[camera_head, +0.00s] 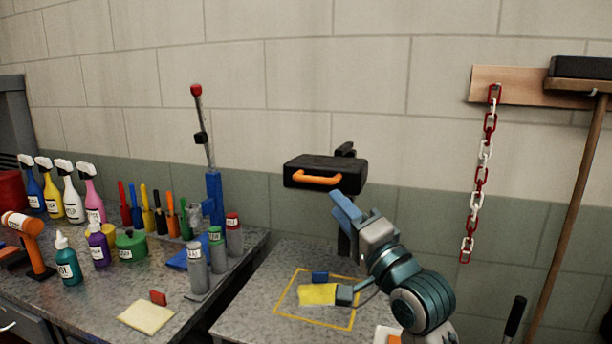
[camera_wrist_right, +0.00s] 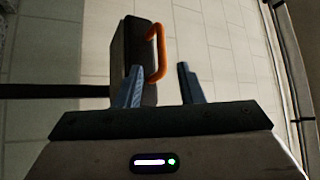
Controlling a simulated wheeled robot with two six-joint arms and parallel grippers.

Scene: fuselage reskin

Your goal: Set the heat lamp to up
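The heat lamp (camera_head: 345,166) looks to be the black box-shaped head on a dark post at the back of the right-hand bench. Its orange handle (camera_head: 318,179) is on the front face. My right gripper (camera_head: 342,203) is just below and right of the handle in the head view, with blue fingers apart and nothing between them. In the right wrist view the lamp head (camera_wrist_right: 128,45) and orange handle (camera_wrist_right: 161,55) lie beyond the open fingers (camera_wrist_right: 160,80), the handle showing between them. Contact with the handle is not visible. My arm hides part of the post. My left gripper is not in view.
Below the lamp, a yellow pad (camera_head: 317,294) and blue block (camera_head: 320,277) lie inside a yellow outline (camera_head: 283,303). The left bench holds bottles, tools and a red-knobbed lever (camera_head: 204,120). A red-white chain (camera_head: 484,158) and broom (camera_head: 573,210) are at right.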

